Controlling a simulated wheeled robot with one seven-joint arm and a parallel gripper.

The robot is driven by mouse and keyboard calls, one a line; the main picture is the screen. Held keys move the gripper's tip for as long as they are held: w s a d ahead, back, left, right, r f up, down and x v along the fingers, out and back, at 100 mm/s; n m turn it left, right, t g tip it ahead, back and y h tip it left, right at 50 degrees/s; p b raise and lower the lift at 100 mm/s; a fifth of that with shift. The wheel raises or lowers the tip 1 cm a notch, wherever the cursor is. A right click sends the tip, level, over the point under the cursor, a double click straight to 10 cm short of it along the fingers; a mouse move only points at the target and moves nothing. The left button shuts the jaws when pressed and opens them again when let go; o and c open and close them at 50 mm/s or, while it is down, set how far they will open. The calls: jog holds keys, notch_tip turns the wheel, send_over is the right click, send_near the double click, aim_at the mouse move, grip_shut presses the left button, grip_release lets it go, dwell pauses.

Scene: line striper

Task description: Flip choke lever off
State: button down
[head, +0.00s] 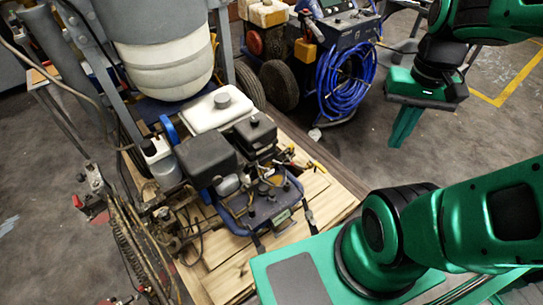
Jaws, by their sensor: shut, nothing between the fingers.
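The line striper's small engine (206,158) sits on a wooden deck left of centre, with a black box-shaped cover, a white tank (218,110) and a blue frame around its lower front. Small levers and fittings show on its right side, but I cannot tell which one is the choke lever or how it is set. My green gripper (398,139) hangs at the upper right with its fingers pointing down. It is shut and empty, well to the right of the engine and apart from it.
A blue coiled hose (347,80) hangs on a wheeled machine behind the engine. A large white-and-grey tank (165,62) stands at the upper left. Hoses and a metal frame run down the left. Grey floor (365,150) is clear below my gripper.

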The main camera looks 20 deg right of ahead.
jog(key=shift+d, duration=0.15)
jog(key=w+d+f+n+g+y, duration=0.1)
jog(key=w+f+n, duration=0.2)
jog(key=w+f, duration=0.35)
jog(key=w+d+f+n+y, duration=0.15)
jog(key=w+f, duration=0.25)
jog(key=w, duration=0.5)
jog(key=w+a+f+n+t+y, duration=0.2)
jog(key=w+f+y, duration=0.3)
jog(key=f, duration=0.6)
jog(key=w+a+f+n+t+y, duration=0.1)
jog(key=w+a+f+y, duration=0.3)
jog(key=w+f, duration=0.5)
notch_tip(320, 180, down, 4)
jog(key=shift+a+r+n+t+y, duration=0.2)
jog(key=shift+a+n+t+y, duration=0.3)
jog(key=shift+t, duration=0.4)
jog(key=shift+w, duration=0.1)
